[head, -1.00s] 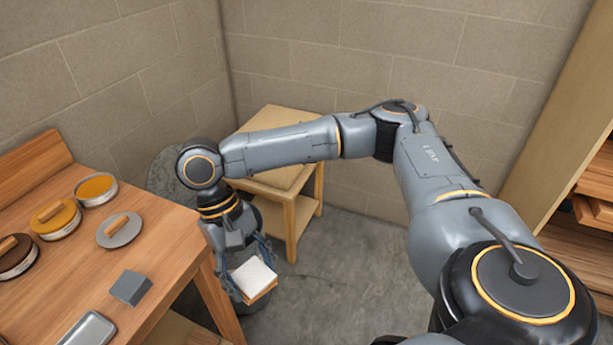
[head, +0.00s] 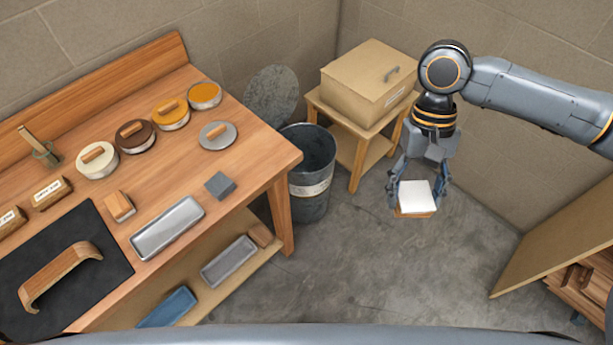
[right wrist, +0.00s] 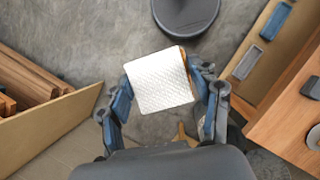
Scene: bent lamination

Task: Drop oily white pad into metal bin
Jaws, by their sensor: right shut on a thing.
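My right gripper (head: 416,196) is shut on a white pad (head: 418,192) with a wood-coloured layer under it. It holds the pad above the floor, right of the bin and in front of the stand. In the right wrist view the textured white face of the pad (right wrist: 160,80) sits between the fingers of the right gripper (right wrist: 165,95). Oil on the pad cannot be made out. The metal bin (head: 312,190) stands open on the floor beside the workbench, with a pale label on its side. The bottom of its inside is hidden. My left gripper is not in view.
A round grey lid (head: 270,92) leans behind the bin. A wooden stand (head: 345,148) with a tan box (head: 368,80) is right of it. The workbench (head: 245,160) at left bears tins, a metal tray and blocks. A tan panel (head: 550,240) is at right. Floor between is clear.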

